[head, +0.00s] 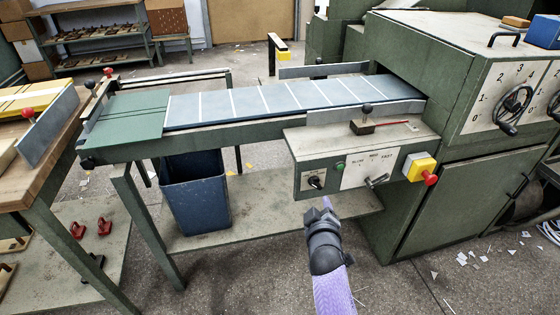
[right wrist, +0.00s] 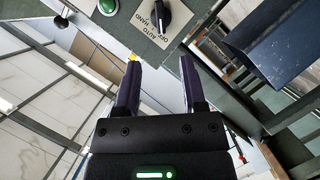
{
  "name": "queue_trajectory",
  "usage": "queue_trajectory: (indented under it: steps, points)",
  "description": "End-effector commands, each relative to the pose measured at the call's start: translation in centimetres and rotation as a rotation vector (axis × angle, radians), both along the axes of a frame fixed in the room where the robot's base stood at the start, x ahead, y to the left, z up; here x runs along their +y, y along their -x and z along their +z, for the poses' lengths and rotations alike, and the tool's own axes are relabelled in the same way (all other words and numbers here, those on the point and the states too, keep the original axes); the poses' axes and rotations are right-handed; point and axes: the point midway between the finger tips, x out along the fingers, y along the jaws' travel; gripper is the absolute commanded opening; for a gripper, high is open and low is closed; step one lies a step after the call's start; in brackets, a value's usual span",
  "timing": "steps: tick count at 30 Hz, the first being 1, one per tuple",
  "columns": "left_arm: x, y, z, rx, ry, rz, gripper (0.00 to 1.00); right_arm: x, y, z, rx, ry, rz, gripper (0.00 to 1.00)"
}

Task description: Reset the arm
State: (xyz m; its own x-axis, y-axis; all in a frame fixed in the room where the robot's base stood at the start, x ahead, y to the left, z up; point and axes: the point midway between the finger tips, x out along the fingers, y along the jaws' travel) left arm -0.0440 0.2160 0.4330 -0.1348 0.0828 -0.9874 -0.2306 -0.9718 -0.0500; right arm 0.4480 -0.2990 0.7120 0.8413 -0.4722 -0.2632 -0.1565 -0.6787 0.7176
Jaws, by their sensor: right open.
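My right gripper (head: 326,204) is in front of the grey control panel (head: 327,180) of the feeder, just below its lower edge in the head view. In the right wrist view the two purple-black fingers (right wrist: 158,88) stand apart with nothing between them. The black selector knob (right wrist: 162,15) with "AUTO", "OFF" and "HAND" lettering lies beyond the fingertips, apart from them; it also shows in the head view (head: 314,182). A green button (right wrist: 108,7) is beside it. My left gripper is not in view.
The feeder belt (head: 270,98) runs into the green machine (head: 440,70) on the right. A blue bin (head: 195,195) stands on the shelf under the belt. A yellow box with a red knob (head: 420,167) sticks out at the panel's right. A wooden bench (head: 50,150) is at left.

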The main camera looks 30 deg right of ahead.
Motion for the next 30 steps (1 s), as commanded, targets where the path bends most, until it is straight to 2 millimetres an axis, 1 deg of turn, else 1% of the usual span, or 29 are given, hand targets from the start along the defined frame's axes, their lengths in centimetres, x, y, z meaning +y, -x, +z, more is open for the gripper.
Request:
queue_trajectory:
  steps: [2, 4, 5, 6, 7, 8, 9, 11, 12, 13, 14, 15, 17, 18, 21, 24, 26, 30]
  points:
    - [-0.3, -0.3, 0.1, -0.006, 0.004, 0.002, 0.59, 0.3, 0.2, -0.4, 0.012, -0.012, 0.009, 0.53]
    - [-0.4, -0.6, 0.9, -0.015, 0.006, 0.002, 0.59, 1.7, 1.3, -2.5, 0.068, -0.067, 0.043, 0.53]
    - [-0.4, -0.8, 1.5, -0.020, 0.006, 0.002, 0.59, 2.6, 2.3, -4.0, 0.110, -0.108, 0.064, 0.53]
    - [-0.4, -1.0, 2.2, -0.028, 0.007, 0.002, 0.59, 4.0, 4.3, -6.4, 0.182, -0.171, 0.091, 0.53]
    - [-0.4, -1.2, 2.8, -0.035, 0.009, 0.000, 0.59, 5.1, 6.2, -8.4, 0.246, -0.224, 0.107, 0.53]
    - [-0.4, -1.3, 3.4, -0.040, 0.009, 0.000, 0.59, 6.2, 8.5, -10.5, 0.315, -0.277, 0.119, 0.53]
    - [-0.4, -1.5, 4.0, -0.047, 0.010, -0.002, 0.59, 7.4, 12.0, -12.9, 0.408, -0.341, 0.124, 0.53]
    - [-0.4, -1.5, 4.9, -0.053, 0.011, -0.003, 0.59, 8.6, 17.7, -16.0, 0.544, -0.425, 0.113, 0.53]
    - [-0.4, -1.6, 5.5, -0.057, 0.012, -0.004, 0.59, 9.2, 21.6, -17.5, 0.636, -0.472, 0.097, 0.53]
    - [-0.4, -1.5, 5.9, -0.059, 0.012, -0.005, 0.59, 9.4, 24.7, -18.5, 0.702, -0.503, 0.078, 0.53]
    - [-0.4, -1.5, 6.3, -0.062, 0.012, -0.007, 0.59, 9.6, 27.7, -19.2, 0.766, -0.529, 0.059, 0.53]
    - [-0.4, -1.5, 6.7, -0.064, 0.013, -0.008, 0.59, 9.7, 31.7, -19.8, 0.846, -0.558, 0.030, 0.53]
    - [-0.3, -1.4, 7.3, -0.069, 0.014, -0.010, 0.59, 9.5, 36.8, -20.3, 0.949, -0.588, -0.016, 0.53]
    - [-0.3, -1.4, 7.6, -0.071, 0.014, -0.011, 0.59, 9.3, 39.8, -20.3, 1.007, -0.601, -0.045, 0.53]
    - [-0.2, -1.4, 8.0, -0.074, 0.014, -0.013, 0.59, 8.7, 45.0, -20.0, 1.106, -0.618, -0.103, 0.53]
    - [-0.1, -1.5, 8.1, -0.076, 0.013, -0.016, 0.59, 8.4, 47.2, -19.9, 1.148, -0.625, -0.130, 0.53]
    - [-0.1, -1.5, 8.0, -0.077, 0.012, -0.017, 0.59, 8.4, 47.6, -19.9, 1.155, -0.626, -0.136, 0.53]
    - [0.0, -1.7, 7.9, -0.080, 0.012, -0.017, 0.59, 8.4, 47.5, -19.9, 1.153, -0.626, -0.135, 0.53]
